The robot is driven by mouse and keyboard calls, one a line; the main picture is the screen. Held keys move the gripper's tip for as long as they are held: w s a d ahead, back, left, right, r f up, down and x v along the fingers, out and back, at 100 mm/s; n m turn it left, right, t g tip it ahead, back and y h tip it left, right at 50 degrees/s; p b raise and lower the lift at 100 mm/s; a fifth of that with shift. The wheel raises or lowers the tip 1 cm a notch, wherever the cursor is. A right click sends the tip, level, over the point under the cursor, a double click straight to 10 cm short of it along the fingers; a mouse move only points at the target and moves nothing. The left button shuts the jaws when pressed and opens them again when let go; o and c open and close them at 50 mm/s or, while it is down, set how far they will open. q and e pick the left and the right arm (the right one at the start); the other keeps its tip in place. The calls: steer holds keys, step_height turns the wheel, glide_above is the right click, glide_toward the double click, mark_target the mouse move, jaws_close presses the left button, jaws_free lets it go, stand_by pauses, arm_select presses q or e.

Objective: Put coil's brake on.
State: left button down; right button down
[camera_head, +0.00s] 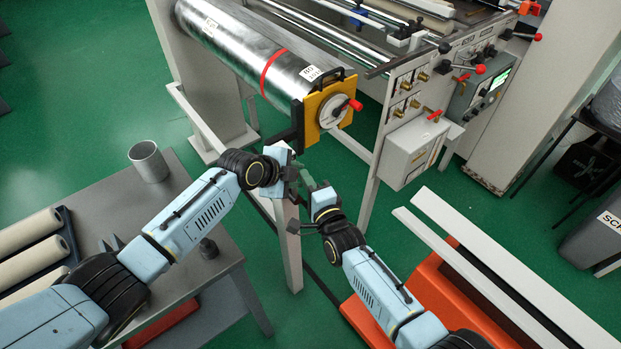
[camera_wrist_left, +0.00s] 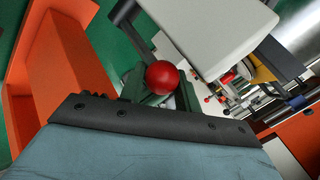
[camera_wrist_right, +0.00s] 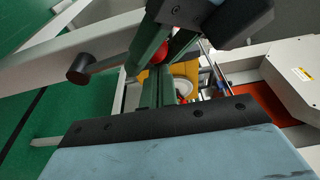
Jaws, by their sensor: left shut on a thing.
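The silver coil (camera_head: 240,55) lies at the upper left of the machine, with a red band around it. Its near end has a yellow plate (camera_head: 318,97) with a white disc and a red-tipped lever (camera_head: 349,104). My left gripper (camera_head: 291,172) is below that end; its fingers are shut on a red ball knob (camera_wrist_left: 162,77). The knob also shows between the fingers in the right wrist view (camera_wrist_right: 160,53). My right gripper (camera_head: 308,184) is close beside the left; whether its fingers are apart is unclear. A black-ended rod (camera_wrist_right: 80,68) sticks out beside them, its far end hidden.
A pale post (camera_head: 288,250) stands below the grippers. The machine's grey box (camera_head: 411,152) is to the right. A grey table (camera_head: 165,205) with a metal cup (camera_head: 148,161) and several rolls is at left. Orange structure with long white bars (camera_head: 455,255) is at lower right.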

arm_select(q)
steer(key=shift+s+a+f, duration=0.15)
steer(key=shift+s+f, duration=0.05)
steer(key=shift+f, duration=0.25)
arm_select(e)
steer(key=shift+s+a, duration=0.2)
steer(key=shift+a, duration=0.3)
arm_select(q)
steer(key=c, duration=1.3)
jaws_free()
steer(key=shift+w, duration=0.1)
steer(key=o, duration=0.4)
steer(key=shift+w, duration=0.2)
steer(key=shift+r, duration=0.25)
arm_select(e)
steer(key=shift+w+d, duration=0.15)
steer(key=shift+w, duration=0.1)
arm_select(q)
steer(key=shift+r, duration=0.15)
